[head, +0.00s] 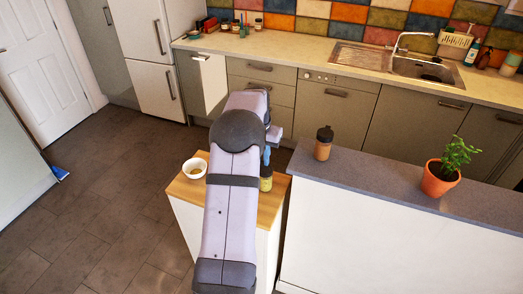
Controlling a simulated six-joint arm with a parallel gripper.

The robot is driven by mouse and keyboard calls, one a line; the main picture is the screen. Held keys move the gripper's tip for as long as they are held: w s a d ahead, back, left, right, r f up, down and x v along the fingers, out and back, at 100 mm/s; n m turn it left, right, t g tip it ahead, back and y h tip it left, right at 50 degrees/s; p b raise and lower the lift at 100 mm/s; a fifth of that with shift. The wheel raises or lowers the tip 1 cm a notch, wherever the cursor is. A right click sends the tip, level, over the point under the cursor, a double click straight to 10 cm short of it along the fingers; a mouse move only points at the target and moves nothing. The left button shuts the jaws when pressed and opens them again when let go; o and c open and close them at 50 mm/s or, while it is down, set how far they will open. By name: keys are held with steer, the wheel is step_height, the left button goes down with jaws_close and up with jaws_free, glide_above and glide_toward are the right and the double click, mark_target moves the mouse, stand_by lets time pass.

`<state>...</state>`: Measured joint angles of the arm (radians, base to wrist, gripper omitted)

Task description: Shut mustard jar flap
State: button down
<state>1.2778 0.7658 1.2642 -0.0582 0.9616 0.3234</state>
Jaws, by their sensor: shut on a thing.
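A small yellow jar (266,183), which looks like the mustard jar, stands on the wooden top of a white cabinet (273,205). My arm covers part of the jar, and its flap cannot be made out. My gripper (267,163) shows only as a narrow bluish part beside my arm, pointing down right above the jar. It is shut at the jar's top, where the hold itself is too small and hidden to see clearly.
A white bowl (194,168) sits on the wooden top, left of my arm. A dark-capped tan bottle (323,145) and a potted plant (446,168) stand on the higher grey ledge (385,178) to the right. Open floor lies left.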

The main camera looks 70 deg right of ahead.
steer(key=d+y+p, duration=0.1)
steer(key=p, duration=0.2)
steer(key=shift+r, duration=0.3)
steer(key=shift+d+f+y+p, duration=0.15)
steer(key=shift+y+p, duration=0.25)
steer(key=shift+p, duration=0.55)
steer(key=shift+f, duration=0.15)
steer(key=c, duration=1.7)
jaws_free()
steer(key=shift+r+b, duration=1.7)
steer(key=shift+r, duration=2)
